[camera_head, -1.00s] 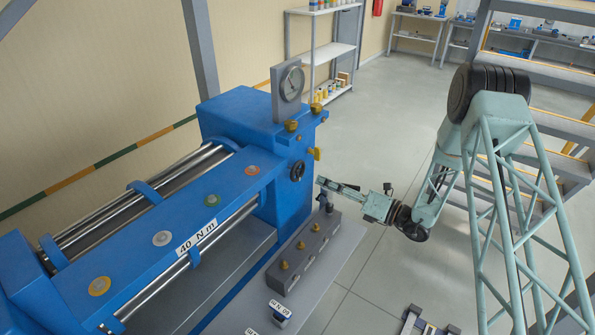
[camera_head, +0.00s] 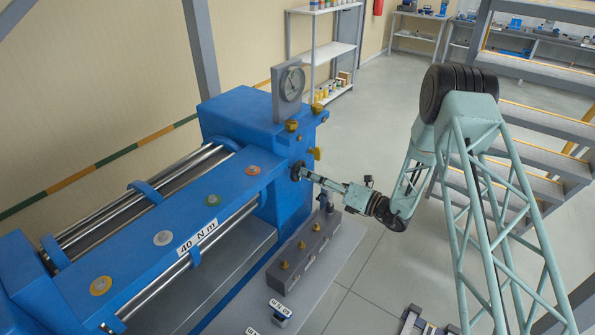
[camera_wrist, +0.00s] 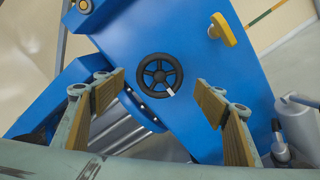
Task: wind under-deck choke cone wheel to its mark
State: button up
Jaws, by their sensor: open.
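A small black spoked handwheel (camera_wrist: 160,75) sits on the blue end face of the machine (camera_wrist: 200,115). It carries a white mark near its lower rim. In the wrist view my gripper (camera_wrist: 156,92) is open, with one tan-padded finger on each side of the wheel and a gap to both. The wheel appears beyond the fingertips; contact cannot be seen. In the head view the wheel (camera_head: 296,171) is partly hidden by my gripper (camera_head: 307,175), whose tip is close in front of it.
A yellow lever (camera_wrist: 227,30) stands off the blue face at the upper right. A grey block with several brass knobs (camera_head: 303,250) lies on the bench below my arm. A dial gauge (camera_head: 291,83) stands on top.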

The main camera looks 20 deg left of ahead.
aim_at(298, 170)
jog(key=shift+x, duration=3.35)
jog(key=c, duration=0.9)
jog(key=shift+f+n+b, duration=0.1)
jog(key=shift+n+b, duration=0.3)
jog(key=shift+b, duration=0.05)
